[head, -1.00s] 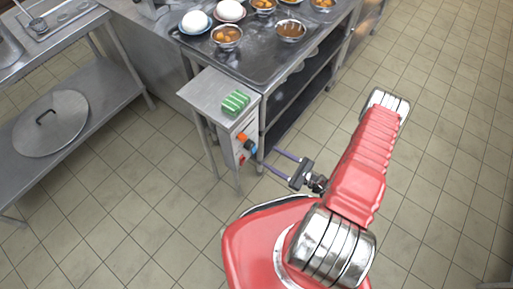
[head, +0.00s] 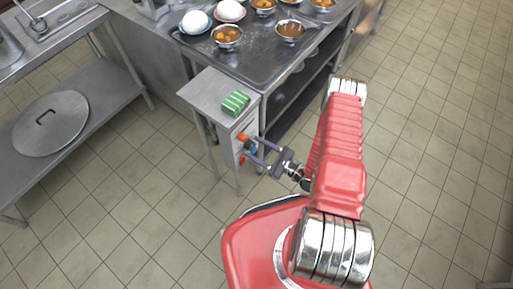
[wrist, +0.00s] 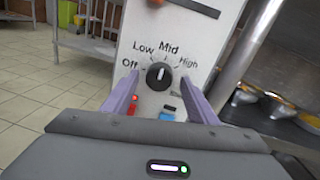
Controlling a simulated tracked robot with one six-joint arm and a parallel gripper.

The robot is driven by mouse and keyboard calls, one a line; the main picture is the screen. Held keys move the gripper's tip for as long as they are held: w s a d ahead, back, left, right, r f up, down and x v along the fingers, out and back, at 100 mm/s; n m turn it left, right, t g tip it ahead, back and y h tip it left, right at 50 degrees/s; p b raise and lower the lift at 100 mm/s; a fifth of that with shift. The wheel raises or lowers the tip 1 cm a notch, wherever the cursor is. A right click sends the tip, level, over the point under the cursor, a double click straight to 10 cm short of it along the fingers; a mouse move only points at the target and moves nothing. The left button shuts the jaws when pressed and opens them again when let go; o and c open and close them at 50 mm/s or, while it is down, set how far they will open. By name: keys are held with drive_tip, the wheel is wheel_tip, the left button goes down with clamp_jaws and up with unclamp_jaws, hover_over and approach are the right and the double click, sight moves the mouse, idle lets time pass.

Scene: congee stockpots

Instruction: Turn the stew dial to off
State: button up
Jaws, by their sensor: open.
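The dial (wrist: 159,75) is a black round knob with a white pointer mark on a pale panel, with Off, Low, Mid and High around it. The mark points up, roughly toward Mid. I cannot read a stew label. My gripper (wrist: 161,84) is open, its two purple fingers to the left and right of the dial in the wrist view. I cannot tell whether they touch it. In the head view my gripper (head: 252,149) reaches the control panel's front, and the fingers partly cover the knobs there.
An orange knob (head: 242,137) sits higher on the panel. A red light (wrist: 132,108) and a blue switch (wrist: 168,114) are below the dial. A green striped block (head: 236,103) lies on the metal stand (head: 205,90). Bowls stand on the counter behind. The tiled floor is open.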

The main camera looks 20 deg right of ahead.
drive_tip(key=shift+w+a, duration=0.15)
drive_tip(key=shift+c, duration=0.4)
drive_tip(key=c, duration=0.9)
drive_tip(key=shift+d, duration=0.25)
drive_tip(key=shift+c, duration=0.4)
drive_tip(key=shift+a, duration=0.15)
